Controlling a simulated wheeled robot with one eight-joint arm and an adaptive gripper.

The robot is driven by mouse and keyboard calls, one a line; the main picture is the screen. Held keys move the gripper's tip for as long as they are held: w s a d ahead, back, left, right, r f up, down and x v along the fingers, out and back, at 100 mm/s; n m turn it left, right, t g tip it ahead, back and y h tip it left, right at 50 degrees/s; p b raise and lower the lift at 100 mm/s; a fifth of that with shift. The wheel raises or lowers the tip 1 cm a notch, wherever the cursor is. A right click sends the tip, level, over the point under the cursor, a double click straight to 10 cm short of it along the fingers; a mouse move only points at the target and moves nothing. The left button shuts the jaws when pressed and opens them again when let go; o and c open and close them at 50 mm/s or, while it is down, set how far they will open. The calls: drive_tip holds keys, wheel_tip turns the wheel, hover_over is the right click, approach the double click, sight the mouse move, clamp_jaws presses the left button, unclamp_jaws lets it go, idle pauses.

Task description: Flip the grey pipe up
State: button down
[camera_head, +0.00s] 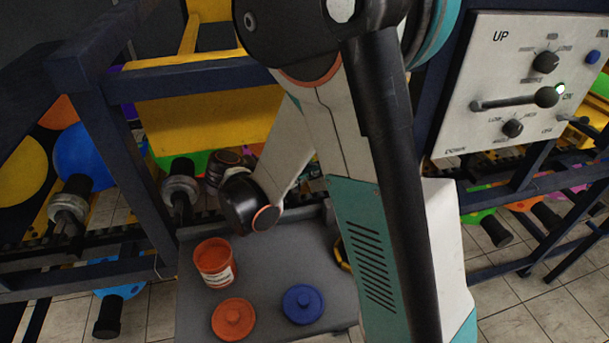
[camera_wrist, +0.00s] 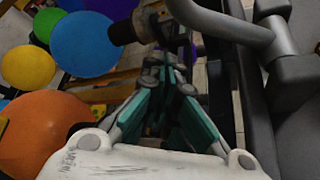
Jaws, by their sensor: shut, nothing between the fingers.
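In the wrist view, the grey pipe (camera_wrist: 225,24) is a thick, bent tube crossing the top right and meeting a dark block (camera_wrist: 290,75). My gripper (camera_wrist: 168,66) has teal fingers drawn together, with nothing between them. Its tips lie just below the pipe's left part in the picture; I cannot tell whether they touch it. In the head view, my arm covers much of the middle, and I cannot make out the gripper or the pipe clearly.
The head view shows a grey table (camera_head: 262,277) with an orange pot (camera_head: 214,262), orange lid (camera_head: 233,319) and blue lid (camera_head: 302,304). A control panel (camera_head: 490,60) stands right.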

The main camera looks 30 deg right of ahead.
drive_tip(key=shift+s+r, duration=0.9)
drive_tip(key=shift+r, duration=0.2)
drive_tip(key=shift+d, duration=0.1)
